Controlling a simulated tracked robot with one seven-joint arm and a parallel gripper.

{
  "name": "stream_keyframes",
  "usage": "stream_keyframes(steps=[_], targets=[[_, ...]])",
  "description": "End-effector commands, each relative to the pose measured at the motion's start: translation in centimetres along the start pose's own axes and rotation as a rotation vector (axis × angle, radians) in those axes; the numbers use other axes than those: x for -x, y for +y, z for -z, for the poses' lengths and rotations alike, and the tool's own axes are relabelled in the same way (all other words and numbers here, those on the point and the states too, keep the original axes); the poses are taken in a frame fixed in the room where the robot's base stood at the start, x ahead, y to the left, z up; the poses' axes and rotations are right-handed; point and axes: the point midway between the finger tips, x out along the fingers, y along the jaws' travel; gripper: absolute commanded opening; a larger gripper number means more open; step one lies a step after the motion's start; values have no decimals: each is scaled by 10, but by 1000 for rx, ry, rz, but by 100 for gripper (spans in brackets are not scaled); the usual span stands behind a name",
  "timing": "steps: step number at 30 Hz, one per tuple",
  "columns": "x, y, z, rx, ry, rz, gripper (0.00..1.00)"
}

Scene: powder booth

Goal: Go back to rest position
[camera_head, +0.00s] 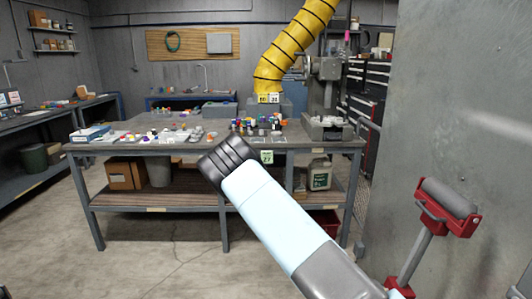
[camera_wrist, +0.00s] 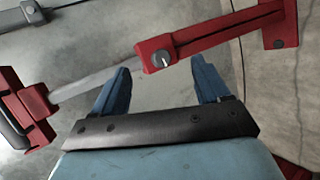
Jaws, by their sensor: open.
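My gripper (camera_wrist: 160,84) shows in the wrist view as two blue fingers set well apart on a dark bar. It is open, with nothing between the fingers. Beyond it a red and grey stand (camera_wrist: 158,55) crosses the view, and I cannot tell its exact distance. In the head view my pale blue and dark grey arm reaches up from the lower right, in front of the workbench. The gripper's fingers cannot be made out there.
A long workbench (camera_head: 150,148) with many small items stands ahead. A red roller stand (camera_head: 448,207) is at the right, near a large grey panel (camera_head: 463,90). A yellow duct (camera_head: 293,42) hangs over the bench. Concrete floor (camera_head: 165,262) is open at lower left.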

Motion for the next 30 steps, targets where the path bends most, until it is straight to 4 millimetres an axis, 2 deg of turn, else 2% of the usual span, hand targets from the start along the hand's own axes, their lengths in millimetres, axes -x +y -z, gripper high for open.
stream_keyframes(steps=[17, 30], targets=[[72, 85, -25, 60, -90, 394, 75], [120, 169, -51, 94, -47, 665, 75]])
